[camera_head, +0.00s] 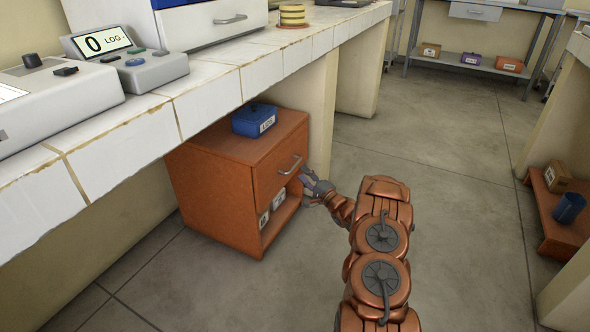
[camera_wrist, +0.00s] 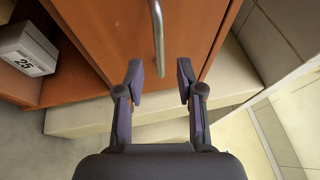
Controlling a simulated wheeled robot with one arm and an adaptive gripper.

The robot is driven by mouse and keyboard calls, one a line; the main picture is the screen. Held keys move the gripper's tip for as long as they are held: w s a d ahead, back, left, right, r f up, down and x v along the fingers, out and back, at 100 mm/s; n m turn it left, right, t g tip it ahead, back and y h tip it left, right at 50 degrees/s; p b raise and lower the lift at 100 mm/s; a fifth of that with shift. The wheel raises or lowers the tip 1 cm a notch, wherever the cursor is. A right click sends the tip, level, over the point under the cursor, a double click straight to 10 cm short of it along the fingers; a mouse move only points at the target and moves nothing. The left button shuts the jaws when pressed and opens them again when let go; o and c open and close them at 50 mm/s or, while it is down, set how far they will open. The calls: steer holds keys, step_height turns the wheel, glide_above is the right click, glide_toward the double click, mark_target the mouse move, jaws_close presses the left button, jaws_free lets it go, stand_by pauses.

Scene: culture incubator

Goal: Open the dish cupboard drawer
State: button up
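The dish cupboard is an orange-brown cabinet (camera_head: 215,195) under the white tiled counter. Its upper drawer (camera_head: 272,178) is closed in the head view and has a curved metal handle (camera_head: 290,165). In the wrist view the handle (camera_wrist: 158,38) runs upright at the top middle of the drawer front (camera_wrist: 110,35). My gripper (camera_head: 312,184) is just right of the handle in the head view. In the wrist view its two fingers (camera_wrist: 160,82) are spread apart and empty, with the handle's end just ahead of the gap between them.
A blue box (camera_head: 254,120) sits on the cabinet top. The open shelf below the drawer holds white labelled boxes (camera_head: 265,220); one shows in the wrist view (camera_wrist: 27,50). The floor (camera_head: 450,170) right of the cabinet is clear. A low orange shelf (camera_head: 550,222) stands at the right.

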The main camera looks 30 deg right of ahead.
mark_target(294, 166)
steer(key=shift+b+x, duration=1.05)
steer(key=shift+x, duration=2.05)
steer(key=shift+c, duration=0.3)
jaws_close()
